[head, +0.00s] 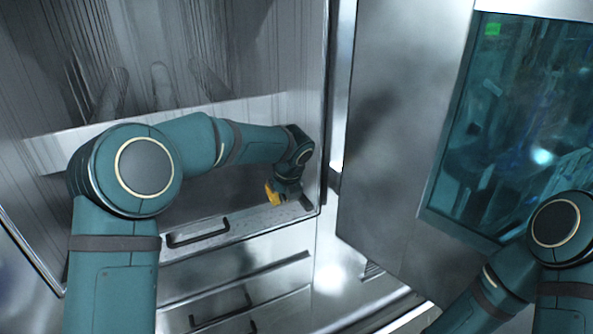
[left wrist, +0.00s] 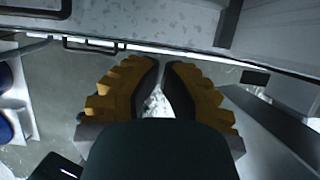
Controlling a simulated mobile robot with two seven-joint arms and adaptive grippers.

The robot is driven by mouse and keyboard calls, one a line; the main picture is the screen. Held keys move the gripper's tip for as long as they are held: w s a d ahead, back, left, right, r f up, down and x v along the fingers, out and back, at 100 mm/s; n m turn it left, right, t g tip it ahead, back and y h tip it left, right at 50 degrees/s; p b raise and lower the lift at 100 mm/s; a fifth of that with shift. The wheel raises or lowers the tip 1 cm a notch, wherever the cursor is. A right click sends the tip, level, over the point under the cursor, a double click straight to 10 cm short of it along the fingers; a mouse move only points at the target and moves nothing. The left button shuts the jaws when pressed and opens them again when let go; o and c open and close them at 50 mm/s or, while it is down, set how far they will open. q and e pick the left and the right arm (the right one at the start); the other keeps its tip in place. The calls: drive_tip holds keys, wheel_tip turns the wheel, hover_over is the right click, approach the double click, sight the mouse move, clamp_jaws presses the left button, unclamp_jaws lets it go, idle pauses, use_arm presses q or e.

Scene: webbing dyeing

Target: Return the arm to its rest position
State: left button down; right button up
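My left arm, teal with dark bands, comes in from the left in the head view and reaches across the front of an open metal cabinet. Its left gripper (head: 287,196), with yellow on its fingers, is small and low near the cabinet's right edge. In the left wrist view the two yellow-and-black fingers (left wrist: 161,64) come together at their tips with only a thin gap, and nothing shows held between them. My right arm is at the lower right of the head view, bent, and its gripper is out of the picture.
The cabinet's inside shows thin vertical strands (head: 205,50). Below are drawer fronts with dark handles (head: 198,232). A metal door (head: 390,130) with a teal window (head: 510,120) stands on the right, beyond a narrow gap. In the left wrist view, grey floor (left wrist: 60,85) lies beside the fingers.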

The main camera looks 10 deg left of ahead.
use_arm(q)
drive_tip(key=s+d+f+n+g+h+b, duration=0.1)
drive_tip(key=s+d+f+n+h, duration=0.1)
drive_tip(key=s+f+n, duration=0.35)
drive_tip(key=s+d+f+n+g+h+b, duration=0.1)
drive_tip(key=s+d+f+n+b, duration=0.15)
drive_tip(key=f, duration=0.65)
drive_tip(key=s+d+f+n+h+b, duration=0.1)
drive_tip(key=s+f+n+h, duration=0.2)
drive_tip(key=f, duration=0.5)
drive_tip(key=s+a+f+n+b, duration=0.1)
drive_tip(key=s+f+n, duration=0.5)
drive_tip(key=s+n, duration=0.3)
drive_tip(key=s+a+f+n+b, duration=0.1)
drive_tip(key=s+f+n+b, duration=0.1)
drive_tip(key=s+f+n, duration=0.5)
drive_tip(key=s+n, duration=0.3)
drive_tip(key=n, duration=0.1)
drive_tip(key=shift+a+f+b, duration=0.2)
drive_tip(key=shift+f+b, duration=0.1)
drive_tip(key=shift+s, duration=0.1)
